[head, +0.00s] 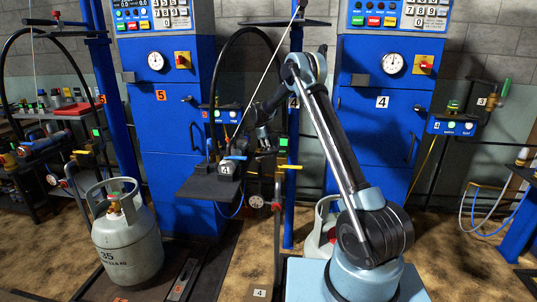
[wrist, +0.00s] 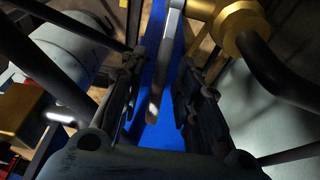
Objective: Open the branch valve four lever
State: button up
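In the head view, a yellow lever (head: 288,166) sticks out level beside the blue post marked 4, low on the pipework; I take it for the branch valve four lever. My gripper (head: 264,140) is dark and small there, just up and left of this lever. In the wrist view, my gripper (wrist: 160,95) is open. A narrow pale grey bar (wrist: 156,85) shows between the two fingers, with gaps on both sides. A brass fitting (wrist: 240,30) lies up and right of it. I cannot tell whether the bar is the same lever or its depth.
The blue post (head: 292,190) stands close right of my gripper. A dark shelf (head: 205,188) with a scale head marked 4 is at left. A grey gas cylinder (head: 127,245) stands further left. Blue cabinets 5 (head: 180,130) and 4 (head: 375,125) stand behind.

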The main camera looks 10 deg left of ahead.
jog(key=v, duration=1.1)
jog(key=shift+a+r, duration=0.2)
jog(key=shift+r, duration=0.2)
jog(key=d+r+y, duration=0.3)
jog(key=r, duration=0.2)
notch_tip(320, 180, down, 17)
jog(key=shift+s+d+f, duration=0.1)
jog(key=shift+d, duration=0.05)
dwell(0.5)
grip_shut()
